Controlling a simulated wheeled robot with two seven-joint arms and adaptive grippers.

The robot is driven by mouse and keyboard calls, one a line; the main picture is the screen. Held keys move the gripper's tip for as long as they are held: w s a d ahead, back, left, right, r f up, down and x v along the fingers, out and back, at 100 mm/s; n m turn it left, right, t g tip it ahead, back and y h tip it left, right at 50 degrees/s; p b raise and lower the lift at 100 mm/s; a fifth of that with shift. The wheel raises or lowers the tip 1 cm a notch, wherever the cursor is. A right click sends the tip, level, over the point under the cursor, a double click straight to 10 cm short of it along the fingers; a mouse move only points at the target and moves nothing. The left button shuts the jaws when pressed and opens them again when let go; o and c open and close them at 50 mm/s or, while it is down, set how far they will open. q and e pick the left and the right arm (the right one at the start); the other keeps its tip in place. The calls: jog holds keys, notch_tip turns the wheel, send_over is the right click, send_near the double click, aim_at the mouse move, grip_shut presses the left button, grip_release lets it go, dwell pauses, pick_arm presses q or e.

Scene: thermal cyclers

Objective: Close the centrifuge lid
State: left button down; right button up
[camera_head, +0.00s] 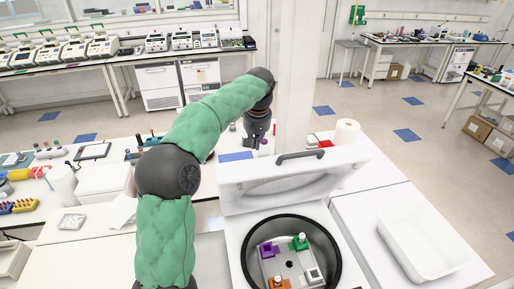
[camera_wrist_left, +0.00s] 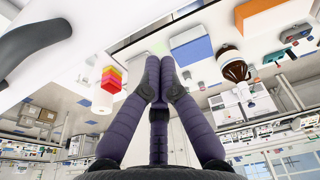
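The centrifuge (camera_head: 234,236) stands at the front, its round dark bowl open. Inside is a light rotor with purple, green, orange and grey-white holders. Its white lid (camera_head: 240,196) is raised, with a dark grey handle (camera_head: 301,154) along its top edge. The handle also shows large at the upper left of the left wrist view (camera_wrist_left: 32,46). My left gripper (camera_head: 254,143) is behind and left of the lid, apart from the handle. In the left wrist view its dark fingers (camera_wrist_left: 159,72) are together with nothing between them. My right gripper is not in view.
A white paper roll (camera_head: 347,131) stands behind the lid's right end. An empty white tray (camera_head: 418,242) lies on the right. The bench at left holds a white box (camera_head: 103,181), racks and bottles. A pale column (camera_head: 294,75) rises behind the lid.

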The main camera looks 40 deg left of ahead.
pick_arm(q)
jog(key=shift+s+d+f, duration=0.15)
jog(key=shift+s+d, duration=0.25)
jog(key=shift+d+f, duration=0.15)
jog(key=shift+f, duration=0.15)
jog(key=shift+s, duration=0.15)
